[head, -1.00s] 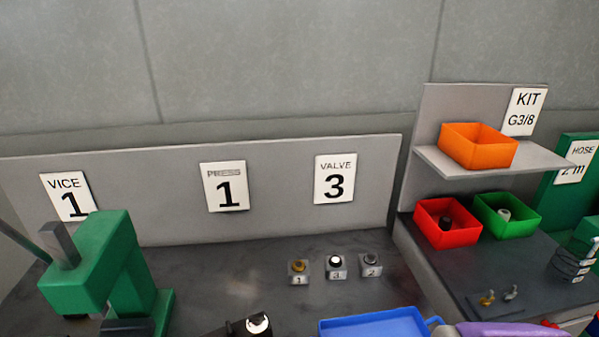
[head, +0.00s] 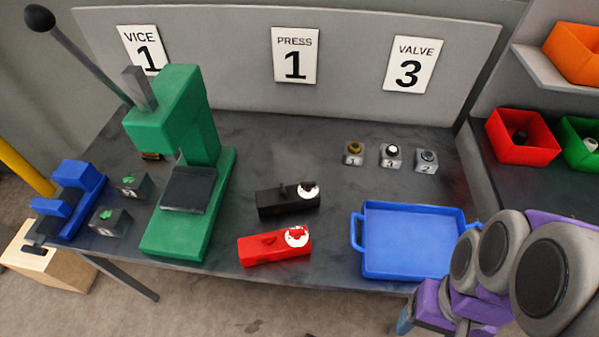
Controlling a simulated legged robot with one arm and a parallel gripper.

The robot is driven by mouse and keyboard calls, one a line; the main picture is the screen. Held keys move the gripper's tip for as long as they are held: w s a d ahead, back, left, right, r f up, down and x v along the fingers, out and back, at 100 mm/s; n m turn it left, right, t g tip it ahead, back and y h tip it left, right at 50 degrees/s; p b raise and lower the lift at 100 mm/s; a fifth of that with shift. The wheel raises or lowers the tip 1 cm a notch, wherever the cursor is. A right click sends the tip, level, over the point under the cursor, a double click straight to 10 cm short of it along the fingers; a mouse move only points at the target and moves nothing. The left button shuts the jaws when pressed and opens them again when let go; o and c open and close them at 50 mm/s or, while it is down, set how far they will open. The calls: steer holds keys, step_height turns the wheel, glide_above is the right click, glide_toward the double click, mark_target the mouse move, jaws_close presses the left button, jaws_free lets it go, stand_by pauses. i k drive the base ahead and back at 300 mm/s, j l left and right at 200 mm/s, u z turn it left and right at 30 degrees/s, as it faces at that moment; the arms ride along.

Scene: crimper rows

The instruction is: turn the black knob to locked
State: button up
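A black block (head: 275,205) lies on the dark bench right of the green press, with a small black raised piece on top and a white round disc (head: 308,191) at its right end. It is the likely black knob; which way it is set is too small to tell. A similar red block (head: 268,248) with a red raised piece and white disc sits just in front of it. My purple and grey arm shows at the lower right, apart from both blocks. My gripper's fingers cannot be made out.
The green press (head: 190,150) with its long lever stands left of the blocks. A blue tray (head: 410,242) lies to the right, beside my arm. Three small numbered blocks (head: 390,157) stand behind the tray. A blue vice (head: 72,200) is at far left. Bench between black block and tray is clear.

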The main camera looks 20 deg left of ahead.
mark_target(283, 191)
steer(key=k+j+u, duration=0.1)
steer(key=u, duration=0.35)
steer(key=k+j+u, duration=0.1)
steer(key=j+u, duration=0.25)
steer(key=u, duration=0.15)
